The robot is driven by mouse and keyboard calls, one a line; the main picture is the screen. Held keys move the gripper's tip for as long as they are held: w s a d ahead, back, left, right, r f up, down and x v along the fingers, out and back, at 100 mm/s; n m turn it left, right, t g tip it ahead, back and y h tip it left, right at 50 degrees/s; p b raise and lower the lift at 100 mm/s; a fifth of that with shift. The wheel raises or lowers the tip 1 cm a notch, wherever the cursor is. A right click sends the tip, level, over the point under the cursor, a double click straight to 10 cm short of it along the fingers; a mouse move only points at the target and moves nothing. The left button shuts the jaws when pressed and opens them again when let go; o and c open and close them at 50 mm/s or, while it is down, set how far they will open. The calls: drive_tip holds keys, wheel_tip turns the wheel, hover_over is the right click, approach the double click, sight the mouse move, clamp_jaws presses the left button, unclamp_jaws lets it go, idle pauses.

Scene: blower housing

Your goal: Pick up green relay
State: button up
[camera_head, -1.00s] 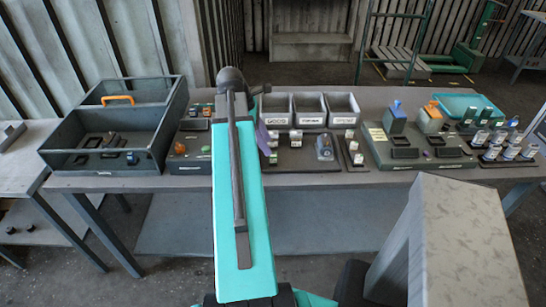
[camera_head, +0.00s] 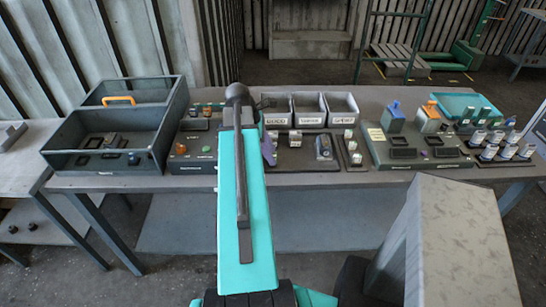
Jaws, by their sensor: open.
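My arm reaches over the bench, and its raised teal link covers the middle of the view. Several small pale blocks (camera_head: 352,146) stand in a row on a narrow dark strip to the right of the gripper. They may be relays, but they are too small to tell which is green. Part of the bench behind my arm is hidden.
Three labelled grey bins (camera_head: 309,109) stand at the back of the bench (camera_head: 380,180). A large grey open box (camera_head: 110,170) is at left, beside a panel with buttons (camera_head: 190,166). At right are fixtures (camera_head: 425,162), a teal tray (camera_head: 468,98) and several cylinders (camera_head: 490,153).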

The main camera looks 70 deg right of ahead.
sight(276, 154)
drive_tip(key=c, duration=0.9)
drive_tip(key=shift+r, duration=0.15)
drive_tip(key=shift+r+b, duration=0.7)
drive_tip(key=shift+r, duration=0.9)
drive_tip(key=shift+w+a+r+b, duration=0.25)
drive_tip(key=shift+w+a+b, duration=0.75)
drive_tip(key=shift+a, duration=1.45)
drive_tip(key=shift+w+a+r+b, duration=0.25)
drive_tip(key=shift+w+a+b, duration=0.8)
drive_tip(key=shift+a, duration=1.4)
drive_tip(key=shift+w+a+r+b, duration=0.25)
drive_tip(key=shift+w+a+b, duration=0.75)
drive_tip(key=shift+a, duration=1.45)
drive_tip(key=shift+s+r, duration=0.1)
drive_tip(key=shift+s, duration=0.15)
